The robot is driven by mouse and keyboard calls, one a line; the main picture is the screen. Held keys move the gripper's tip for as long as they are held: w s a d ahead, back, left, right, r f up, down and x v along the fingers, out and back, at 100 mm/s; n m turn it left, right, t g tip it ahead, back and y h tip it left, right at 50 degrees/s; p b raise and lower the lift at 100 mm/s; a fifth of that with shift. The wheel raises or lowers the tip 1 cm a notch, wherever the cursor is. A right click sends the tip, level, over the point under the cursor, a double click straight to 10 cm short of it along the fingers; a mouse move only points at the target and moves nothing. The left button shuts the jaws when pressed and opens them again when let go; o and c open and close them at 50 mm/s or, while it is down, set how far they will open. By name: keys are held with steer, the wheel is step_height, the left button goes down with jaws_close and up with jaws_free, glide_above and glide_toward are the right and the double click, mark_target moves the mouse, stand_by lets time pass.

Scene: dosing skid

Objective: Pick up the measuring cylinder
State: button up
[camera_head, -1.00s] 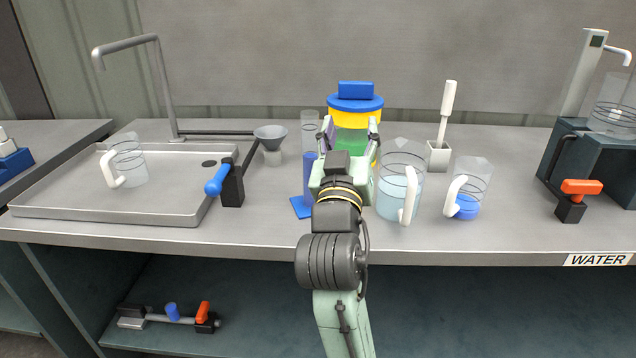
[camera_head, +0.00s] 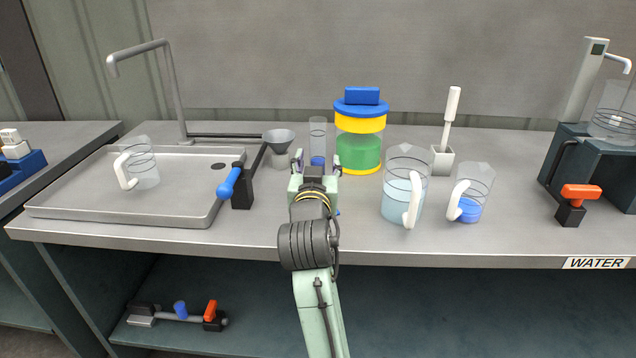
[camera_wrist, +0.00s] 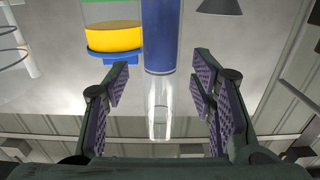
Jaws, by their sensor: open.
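The measuring cylinder (camera_head: 318,132) is a slim clear tube with blue liquid in its lower part. It stands upright on the counter; my gripper hides its lower part and base in the head view. My gripper (camera_head: 316,163) is open in front of it. In the wrist view, the cylinder (camera_wrist: 161,38) appears upside down, its clear upper part running down the picture between the two purple-padded fingers of my open gripper (camera_wrist: 160,85). A gap shows on both sides; I see no contact.
A jar (camera_head: 358,150) with green and yellow bands and a blue lid stands close right of the cylinder. A grey funnel (camera_head: 278,137) is close on its left. A jug of pale liquid (camera_head: 397,200) and a smaller jug (camera_head: 478,187) stand right. A blue-handled valve (camera_head: 228,182) is left.

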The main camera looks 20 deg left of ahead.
steer(key=shift+x, duration=1.25)
steer(key=shift+c, duration=0.5)
jaws_close()
